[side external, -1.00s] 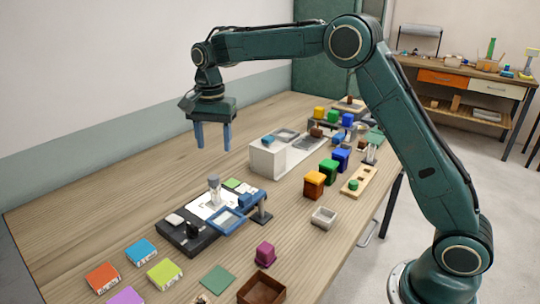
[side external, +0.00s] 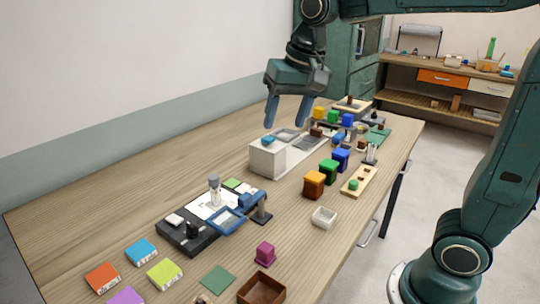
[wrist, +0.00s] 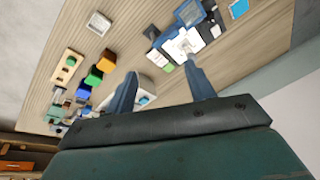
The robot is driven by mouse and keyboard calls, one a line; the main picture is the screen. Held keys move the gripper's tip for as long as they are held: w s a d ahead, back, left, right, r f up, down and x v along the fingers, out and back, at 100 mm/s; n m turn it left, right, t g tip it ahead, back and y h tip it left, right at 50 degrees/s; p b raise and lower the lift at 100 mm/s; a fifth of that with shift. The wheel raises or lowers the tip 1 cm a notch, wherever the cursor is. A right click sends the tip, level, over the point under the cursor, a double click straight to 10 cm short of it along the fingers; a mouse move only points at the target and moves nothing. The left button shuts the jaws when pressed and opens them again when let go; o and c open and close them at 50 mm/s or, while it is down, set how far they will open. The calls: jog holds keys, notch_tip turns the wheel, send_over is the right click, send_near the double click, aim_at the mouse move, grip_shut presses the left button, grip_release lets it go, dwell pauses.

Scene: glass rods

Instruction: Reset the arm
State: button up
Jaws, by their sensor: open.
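My gripper (side external: 286,112) hangs above the table, over the area just behind the white box-shaped device (side external: 266,160). Its two blue fingers are apart with nothing between them. It also shows in the wrist view (wrist: 164,88), where its fingers are spread over the table below. No glass rods can be made out in these frames.
The wooden table (side external: 120,185) holds a black tray station (side external: 181,236), orange, green and blue blocks (side external: 314,184), a wooden strip (side external: 359,182), a white open box (side external: 323,217) and a brown box (side external: 261,289).

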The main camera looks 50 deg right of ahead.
jog(key=s+f+n+t, duration=0.1)
jog(key=s+f+n, duration=0.1)
jog(key=s, duration=0.6)
jog(key=s+f+n+t, duration=0.1)
jog(key=s+f+n, duration=0.2)
jog(key=s, duration=0.6)
jog(key=shift+d+f+n, duration=0.15)
jog(key=shift+d+n, duration=0.25)
dwell(0.5)
